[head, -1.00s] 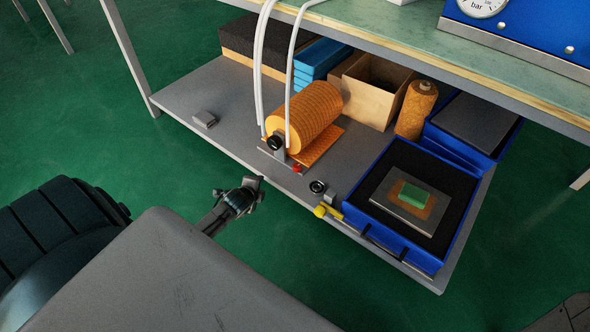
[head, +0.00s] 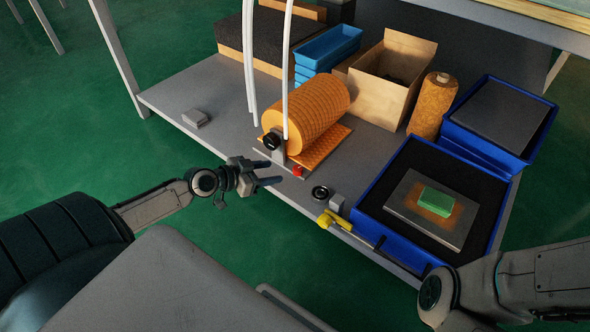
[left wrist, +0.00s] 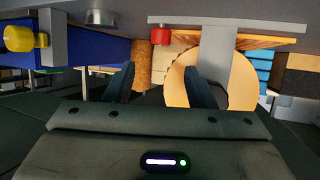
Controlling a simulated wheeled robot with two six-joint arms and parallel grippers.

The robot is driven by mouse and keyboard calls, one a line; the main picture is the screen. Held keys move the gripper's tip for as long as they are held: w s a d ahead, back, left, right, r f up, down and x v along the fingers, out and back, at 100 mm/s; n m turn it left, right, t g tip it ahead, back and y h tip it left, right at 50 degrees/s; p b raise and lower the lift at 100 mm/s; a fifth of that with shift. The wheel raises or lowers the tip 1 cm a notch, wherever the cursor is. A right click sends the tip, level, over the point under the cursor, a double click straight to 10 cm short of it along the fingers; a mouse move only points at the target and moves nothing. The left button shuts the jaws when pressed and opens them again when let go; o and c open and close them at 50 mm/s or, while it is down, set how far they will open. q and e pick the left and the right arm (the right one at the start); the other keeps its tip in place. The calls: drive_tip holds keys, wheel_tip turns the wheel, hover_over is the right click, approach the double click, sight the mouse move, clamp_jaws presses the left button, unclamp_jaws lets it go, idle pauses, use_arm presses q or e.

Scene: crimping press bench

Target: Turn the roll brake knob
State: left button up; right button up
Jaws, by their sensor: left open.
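An orange roll (head: 310,112) lies on its side on the lower shelf, with a round black knob (head: 272,140) at its near end on a grey bracket (head: 279,157). A small red knob (head: 297,170) stands at the foot of the bracket; it also shows in the left wrist view (left wrist: 160,34). My left gripper (head: 272,172) is open and empty, just in front of the shelf edge, below and near the black knob, not visibly touching it. In the left wrist view the fingers (left wrist: 163,88) point at the roll end; the black knob cannot be made out there. My right gripper is not in view.
A black ring-shaped part (head: 320,193) and a yellow-handled part (head: 327,219) sit at the shelf edge. A blue tray (head: 368,199) stands right of them. White hoses (head: 286,60) hang before the roll. A grey block (head: 195,118) lies left, with bare shelf around it.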

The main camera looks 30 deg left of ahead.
sight(297, 168)
use_arm(q)
drive_tip(key=b+x, duration=0.3)
drive_tip(key=x, duration=0.6)
drive_tip(key=shift+w+d+f+b, duration=0.1)
drive_tip(key=shift+w+f+b, duration=0.2)
drive_tip(key=shift+b, duration=0.1)
drive_tip(key=shift+r, duration=0.1)
drive_tip(key=c, duration=1)
drive_tip(key=shift+o, duration=0.2)
